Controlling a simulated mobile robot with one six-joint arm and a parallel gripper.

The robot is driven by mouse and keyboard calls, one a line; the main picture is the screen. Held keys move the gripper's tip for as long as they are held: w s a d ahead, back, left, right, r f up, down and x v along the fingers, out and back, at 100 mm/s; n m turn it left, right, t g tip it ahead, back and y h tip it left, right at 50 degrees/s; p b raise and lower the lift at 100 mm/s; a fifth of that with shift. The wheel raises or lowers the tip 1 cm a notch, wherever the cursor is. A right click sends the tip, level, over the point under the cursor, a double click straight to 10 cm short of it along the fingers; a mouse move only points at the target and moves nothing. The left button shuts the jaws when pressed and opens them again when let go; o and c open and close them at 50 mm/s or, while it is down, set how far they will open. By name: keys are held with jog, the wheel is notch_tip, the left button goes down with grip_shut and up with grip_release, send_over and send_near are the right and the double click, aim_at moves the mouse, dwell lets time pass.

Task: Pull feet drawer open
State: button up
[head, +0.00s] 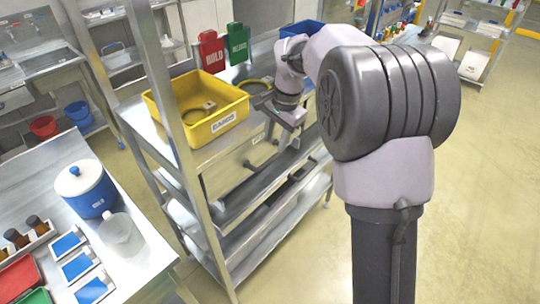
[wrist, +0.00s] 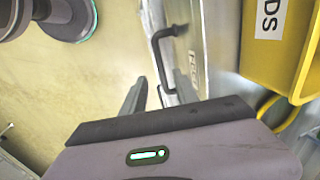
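The drawer front (wrist: 194,60) is a pale metal panel in the wrist view, with a small label that is blurred and only partly readable. A dark bar handle (wrist: 160,55) stands out from it. My gripper (wrist: 151,84) is open and empty. Its two fingers are apart and point toward the handle's lower end; I cannot tell whether they touch it. In the head view my gripper (head: 280,113) is at the front edge of the metal rack, right of the yellow bin. A small dark handle (head: 248,163) shows below the rack's top; the drawer is hard to make out there.
A yellow bin (head: 226,117) stands on the rack top, close beside my gripper in the wrist view (wrist: 282,84). Red and green signs (head: 211,52) stand behind it. A bench (head: 144,247) with a blue-and-white container is at the lower left. Floor is clear right of the rack.

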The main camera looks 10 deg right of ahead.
aim_at(270, 159)
jog(key=f, duration=0.2)
jog(key=f+b, duration=0.1)
jog(key=f, duration=0.2)
jog(key=w+a+f, duration=0.1)
jog(key=f, duration=0.1)
jog(key=shift+w+f+b, duration=0.1)
jog(key=shift+f+b, duration=0.2)
jog(key=shift+b, duration=0.05)
grip_shut()
jog(key=shift+r, duration=0.1)
dwell(0.8)
